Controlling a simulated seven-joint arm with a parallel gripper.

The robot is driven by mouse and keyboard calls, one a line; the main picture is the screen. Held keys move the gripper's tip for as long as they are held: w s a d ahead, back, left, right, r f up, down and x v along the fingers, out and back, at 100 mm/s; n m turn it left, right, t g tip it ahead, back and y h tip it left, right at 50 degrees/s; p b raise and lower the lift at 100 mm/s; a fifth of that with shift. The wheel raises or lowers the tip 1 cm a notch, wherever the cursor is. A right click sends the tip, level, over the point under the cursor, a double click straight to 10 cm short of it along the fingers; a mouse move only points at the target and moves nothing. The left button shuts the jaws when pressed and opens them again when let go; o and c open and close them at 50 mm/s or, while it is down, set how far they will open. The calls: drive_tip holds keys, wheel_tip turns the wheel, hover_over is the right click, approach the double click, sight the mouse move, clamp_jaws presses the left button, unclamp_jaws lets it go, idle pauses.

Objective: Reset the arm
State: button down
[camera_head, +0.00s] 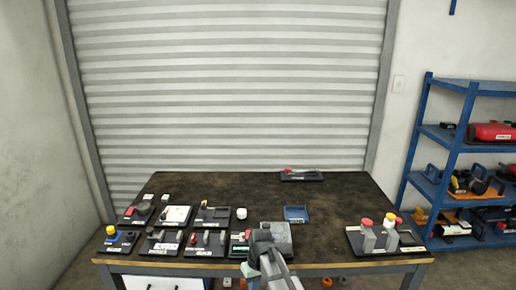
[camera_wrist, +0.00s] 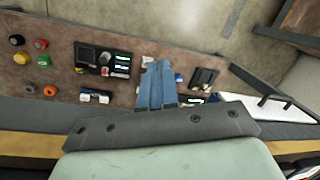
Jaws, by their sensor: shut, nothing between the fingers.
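My arm comes in at the bottom middle of the head view, and its end with my gripper (camera_head: 262,238) is over the front edge of the table, in front of a grey tray-like device (camera_head: 279,236). In the wrist view, my gripper (camera_wrist: 157,68) shows as two blue-grey fingers side by side, shut with nothing between them. The fingers point away over a brown surface with small devices. The fingertips' height above it is hard to tell.
The dark table (camera_head: 260,195) carries several small devices at left, a blue tray (camera_head: 296,214), a back tray (camera_head: 302,176), and a stand with red and yellow knobs (camera_head: 385,238) at right. A blue shelf (camera_head: 449,150) stands at right. The table's middle is mostly clear.

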drive_tip(key=s+d+f+m+g, duration=0.1)
drive_tip(key=s+d+f, duration=0.4)
drive_tip(key=s+f, duration=0.4)
drive_tip(key=s+d+f+m+g+h, duration=0.1)
drive_tip(key=s+d+f+m, duration=0.1)
drive_tip(key=s+d+f, duration=0.45)
drive_tip(key=s+d+f+m+g, duration=0.15)
drive_tip(key=s+d+f, duration=0.25)
drive_tip(key=s+f, duration=0.7)
drive_tip(key=s+d+f, duration=0.1)
drive_tip(key=s+f, duration=0.1)
drive_tip(key=s, duration=0.4)
drive_tip(key=s+d+f+g, duration=0.1)
drive_tip(key=s+d+f, duration=0.1)
drive_tip(key=s, duration=0.4)
drive_tip(key=shift+m, duration=0.35)
drive_tip(key=shift+d+g, duration=0.1)
drive_tip(key=shift+g, duration=0.15)
